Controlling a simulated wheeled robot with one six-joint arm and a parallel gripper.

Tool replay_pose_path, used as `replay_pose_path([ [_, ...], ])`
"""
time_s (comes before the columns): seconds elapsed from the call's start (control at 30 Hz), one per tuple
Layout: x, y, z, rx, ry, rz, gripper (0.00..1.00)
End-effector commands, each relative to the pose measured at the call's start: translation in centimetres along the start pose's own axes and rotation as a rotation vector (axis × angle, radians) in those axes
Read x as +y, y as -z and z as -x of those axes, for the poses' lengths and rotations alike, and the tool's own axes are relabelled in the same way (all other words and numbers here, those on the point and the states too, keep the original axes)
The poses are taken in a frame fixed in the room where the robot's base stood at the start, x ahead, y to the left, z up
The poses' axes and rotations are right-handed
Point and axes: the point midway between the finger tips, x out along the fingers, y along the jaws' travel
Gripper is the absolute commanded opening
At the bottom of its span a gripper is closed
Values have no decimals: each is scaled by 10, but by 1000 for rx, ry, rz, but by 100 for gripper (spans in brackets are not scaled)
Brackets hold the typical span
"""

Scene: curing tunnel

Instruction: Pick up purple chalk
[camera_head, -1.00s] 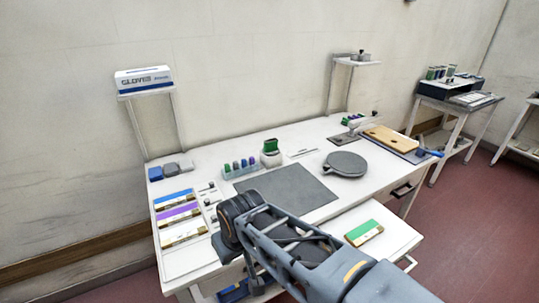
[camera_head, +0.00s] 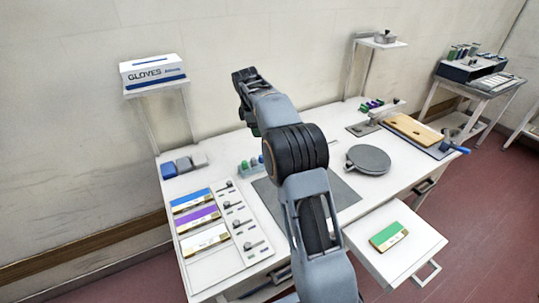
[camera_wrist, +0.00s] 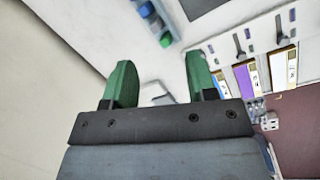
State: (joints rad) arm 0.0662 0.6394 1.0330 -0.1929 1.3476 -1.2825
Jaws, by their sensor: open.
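A flat packet with a purple top (camera_head: 197,217) lies between a blue-topped and a white one at the table's left; it also shows in the wrist view (camera_wrist: 246,80). I cannot tell whether it is the purple chalk. A rack (camera_wrist: 159,24) holds small blue and green pieces; in the head view my arm partly hides this rack (camera_head: 246,169), and no purple piece shows in it.
Blue and grey blocks (camera_head: 184,165) sit at the back left, below a shelf with a glove box (camera_head: 153,70). A dark mat (camera_head: 343,193), a round grey plate (camera_head: 368,159) and a wooden board (camera_head: 413,129) lie on the table. A pulled-out drawer (camera_head: 390,268) holds a green-topped packet.

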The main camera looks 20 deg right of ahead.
Motion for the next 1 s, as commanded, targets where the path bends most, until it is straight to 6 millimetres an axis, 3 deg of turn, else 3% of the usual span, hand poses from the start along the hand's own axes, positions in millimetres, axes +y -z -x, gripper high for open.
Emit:
replay_pose_path([
  [0.1, 29, 2, -24, -34, 25, 160, 52],
  [0.3, 50, 2, -56, -67, 56, 353, 52],
  [0.47, 55, 1, -73, -78, 70, 427, 52],
  [0.8, 53, -4, -130, -81, 77, 450, 52],
  [1.0, 53, -7, -153, -81, 75, 450, 52],
])
